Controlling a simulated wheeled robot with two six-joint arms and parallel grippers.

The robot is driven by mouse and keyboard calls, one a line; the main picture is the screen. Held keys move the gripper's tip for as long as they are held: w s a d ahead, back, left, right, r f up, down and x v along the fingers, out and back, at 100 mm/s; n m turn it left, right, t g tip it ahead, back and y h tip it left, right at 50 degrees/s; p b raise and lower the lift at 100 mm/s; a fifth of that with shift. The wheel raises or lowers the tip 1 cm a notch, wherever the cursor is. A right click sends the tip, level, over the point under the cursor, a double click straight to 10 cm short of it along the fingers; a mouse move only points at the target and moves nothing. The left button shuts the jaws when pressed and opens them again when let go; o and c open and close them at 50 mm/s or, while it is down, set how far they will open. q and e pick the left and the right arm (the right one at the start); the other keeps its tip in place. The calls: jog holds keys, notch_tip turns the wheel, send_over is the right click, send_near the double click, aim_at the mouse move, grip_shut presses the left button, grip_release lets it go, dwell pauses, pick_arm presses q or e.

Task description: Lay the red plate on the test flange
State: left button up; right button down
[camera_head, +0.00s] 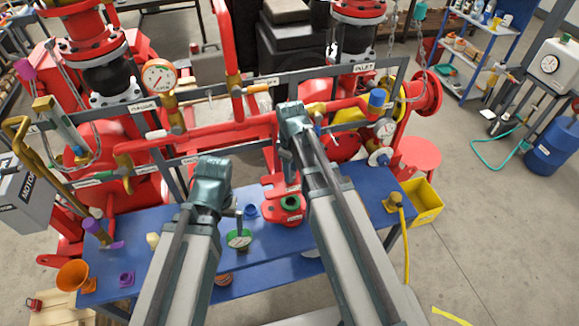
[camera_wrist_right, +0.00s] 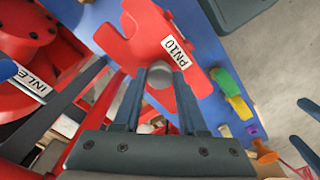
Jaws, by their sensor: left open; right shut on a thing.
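The red plate (camera_wrist_right: 165,45) has a white PN10 label and a notch in one edge. My right gripper (camera_wrist_right: 158,85) is shut at its grey round knob (camera_wrist_right: 160,75). In the head view the red plate (camera_head: 273,187) is below my right gripper (camera_head: 287,170), over the blue bench.
The blue bench (camera_head: 165,220) holds an orange funnel (camera_head: 73,274), a purple part (camera_head: 126,279) and a blue ring (camera_head: 250,211). Red pipework (camera_head: 210,135) and a grey frame stand behind. A yellow bin (camera_head: 424,202) is at the right.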

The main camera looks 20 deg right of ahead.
jog(key=shift+f, duration=0.1)
jog(key=shift+w+f+b, duration=0.1)
jog(key=shift+f+b, duration=0.4)
notch_tip(320, 180, down, 5)
jog(key=b, duration=0.5)
jog(key=shift+f+b, duration=2.1)
jog(key=shift+b, duration=0.05)
dwell(1.3)
jog(key=shift+c, duration=1.9)
grip_release()
